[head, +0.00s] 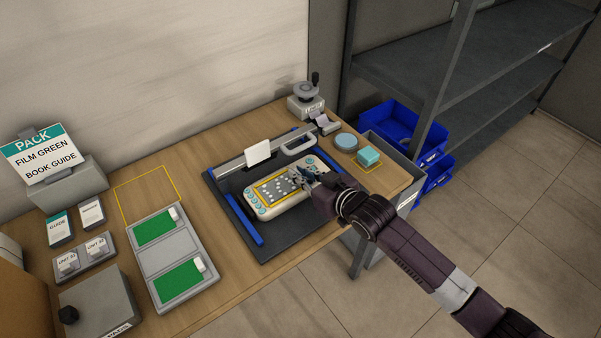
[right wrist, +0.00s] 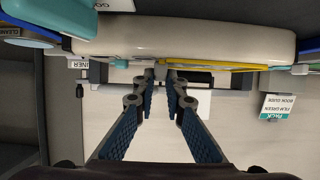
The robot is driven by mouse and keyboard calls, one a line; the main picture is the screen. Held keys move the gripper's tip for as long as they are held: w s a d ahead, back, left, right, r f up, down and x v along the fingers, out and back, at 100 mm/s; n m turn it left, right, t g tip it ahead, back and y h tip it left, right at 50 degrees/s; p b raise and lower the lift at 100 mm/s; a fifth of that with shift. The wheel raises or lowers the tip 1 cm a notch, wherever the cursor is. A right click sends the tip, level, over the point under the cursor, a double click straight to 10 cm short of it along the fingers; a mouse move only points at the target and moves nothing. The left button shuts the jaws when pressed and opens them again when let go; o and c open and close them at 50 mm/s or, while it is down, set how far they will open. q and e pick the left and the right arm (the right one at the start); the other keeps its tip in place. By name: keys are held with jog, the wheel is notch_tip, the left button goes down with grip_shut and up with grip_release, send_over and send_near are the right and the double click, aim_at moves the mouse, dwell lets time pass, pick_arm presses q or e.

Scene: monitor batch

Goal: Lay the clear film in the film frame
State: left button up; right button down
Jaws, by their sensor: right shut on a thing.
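A cream handheld device (head: 256,214) with teal buttons lies on the dark mat. On its face a yellow-edged frame (head: 253,190) surrounds a dark screen with several white specks. My right gripper (head: 303,177) is at the device's right end, low over its face. In the right wrist view its fingertips (right wrist: 166,78) are nearly together beside the device body (right wrist: 185,42) and the yellow edge (right wrist: 225,67). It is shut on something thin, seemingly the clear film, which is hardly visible. My left gripper is not in view.
A black-and-blue station (head: 240,222) with a rear bar and white card (head: 257,152) holds the device. A grey tray (head: 180,247) with green pieces stands left. A round blue pad (head: 346,141) and teal block (head: 369,155) lie right. A yellow outline (head: 122,201) encloses bare table.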

jog(key=c, duration=1.9)
grip_release()
jog(key=shift+s+d, duration=0.1)
jog(key=v, duration=1.1)
jog(key=shift+s+d, duration=0.2)
jog(key=shift+s, duration=0.1)
jog(key=s+d+f+m+g+h, duration=0.25)
jog(key=s+d+f, duration=0.2)
jog(key=s, duration=0.35)
jog(key=s+d+f+m+g+h, duration=0.1)
jog(key=s+d+f+g+h, duration=0.25)
jog(key=s, duration=0.55)
jog(key=s+d+f+m+g+h, duration=0.1)
jog(key=s+d+f+m+h, duration=0.1)
jog(key=s+d+f, duration=0.35)
jog(key=s+f+g, duration=0.1)
jog(key=s+f, duration=0.1)
jog(key=f, duration=1)
jog(key=s+f+g, duration=0.1)
jog(key=s+f, duration=0.1)
jog(key=f, duration=1.1)
jog(key=s+d+f, duration=0.3)
jog(key=s+f, duration=1.3)
jog(key=s, duration=0.1)
jog(key=shift+s+d+n+g, duration=0.25)
jog(key=shift+n+g, duration=0.1)
jog(key=shift+g, duration=0.05)
